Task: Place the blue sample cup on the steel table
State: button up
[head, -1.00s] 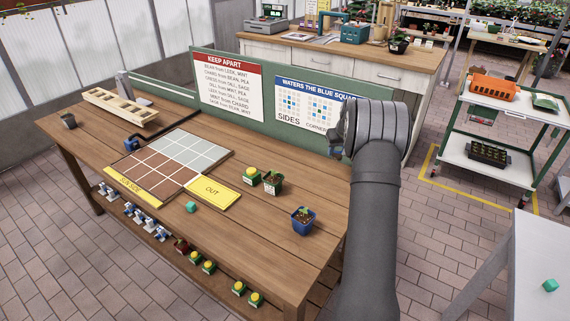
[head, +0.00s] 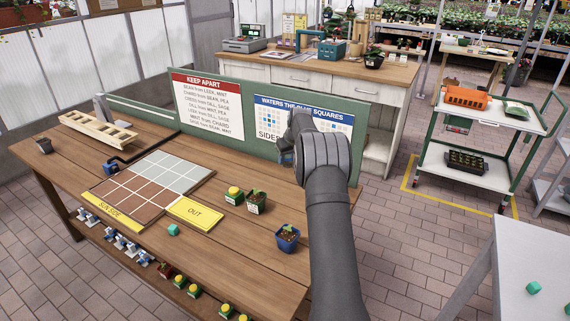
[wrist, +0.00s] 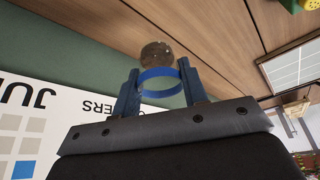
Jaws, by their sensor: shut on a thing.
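The blue sample cup (wrist: 158,76) shows in the wrist view as a clear cup with a blue band and brown contents. My gripper (wrist: 160,92) is shut on it, with a dark blue finger on each side of the band. In the head view my arm hides the cup and most of the gripper, above the back right of the wooden bench. The steel table (head: 515,245) is a pale grey top at the lower right, cut off by the frame edge. A teal cube (head: 533,288) lies on it.
The wooden bench (head: 225,250) holds a planting grid, several pots and a teal cube (head: 173,230). A green sign panel (head: 235,150) stands along its back edge. A white cart (head: 470,125) stands behind the steel table. Tiled floor separates bench and steel table.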

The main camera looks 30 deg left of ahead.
jog(key=a+f, duration=0.1)
jog(key=a, duration=0.2)
jog(key=a+f, duration=0.2)
jog(key=s+a+f, duration=0.1)
jog(key=a+f, duration=0.1)
jog(key=a, duration=0.1)
jog(key=shift+s+a+f, duration=0.1)
jog(key=shift+a+f, duration=0.05)
jog(key=shift+a, duration=0.15)
notch_tip(320, 180, down, 2)
jog(key=shift+a+f, duration=0.1)
jog(key=shift+f, duration=0.75)
jog(key=shift+f, duration=0.1)
jog(key=o, duration=1)
jog(key=shift+f, duration=0.1)
jog(key=shift+c, duration=0.2)
jog(key=v, duration=1.6)
jog(key=shift+d+r, duration=0.2)
jog(key=shift+r, duration=0.15)
jog(key=shift+o, duration=0.6)
jog(key=shift+s+d+r, duration=0.1)
jog(key=shift+s+r, duration=0.1)
jog(key=shift+r, duration=0.1)
